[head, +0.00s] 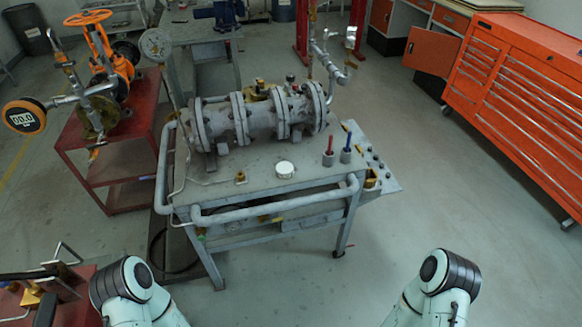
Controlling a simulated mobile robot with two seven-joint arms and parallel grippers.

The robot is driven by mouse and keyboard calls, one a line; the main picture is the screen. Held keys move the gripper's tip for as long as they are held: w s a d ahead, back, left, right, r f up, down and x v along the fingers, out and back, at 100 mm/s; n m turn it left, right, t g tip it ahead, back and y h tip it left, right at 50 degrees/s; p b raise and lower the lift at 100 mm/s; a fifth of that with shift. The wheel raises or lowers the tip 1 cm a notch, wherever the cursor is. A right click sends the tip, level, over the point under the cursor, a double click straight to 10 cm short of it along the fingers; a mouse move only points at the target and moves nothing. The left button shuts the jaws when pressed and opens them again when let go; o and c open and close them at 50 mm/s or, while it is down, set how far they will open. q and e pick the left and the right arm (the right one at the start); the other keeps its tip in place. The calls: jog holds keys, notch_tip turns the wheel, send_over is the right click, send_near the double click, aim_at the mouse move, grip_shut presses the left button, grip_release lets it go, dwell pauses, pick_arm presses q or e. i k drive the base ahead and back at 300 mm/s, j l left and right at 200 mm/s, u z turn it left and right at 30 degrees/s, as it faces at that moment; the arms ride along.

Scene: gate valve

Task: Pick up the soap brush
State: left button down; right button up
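On the front right of the grey workbench (225,187) stand two small dark pots, one with a red-handled tool (330,143) and one with a blue-handled tool (348,140) sticking up. They look like brushes in pots, but I cannot tell which is the soap brush; the bristles are hidden. A white-topped round object (285,167) lies to their left. Only links of my two arms show, at the bottom left and bottom right, well in front of the bench. Both grippers are out of view.
A large grey flanged valve assembly (262,117) fills the back of the bench. A grey pipe rail (275,207) runs along its front edge. A red stand (120,150) with an orange valve is at left, an orange tool cabinet (520,90) at right. Floor right of the bench is clear.

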aim_at(349, 133)
jog(key=i+l+u, duration=0.1)
jog(key=u, duration=0.25)
jog(key=l+u, duration=0.2)
jog(key=u, duration=0.15)
jog(key=l+u, duration=0.3)
jog(key=i+l+u, duration=0.1)
jog(key=l+u, duration=0.3)
jog(key=l, duration=0.6)
jog(key=l+u, duration=0.1)
jog(key=l, duration=1)
jog(key=k, duration=0.05)
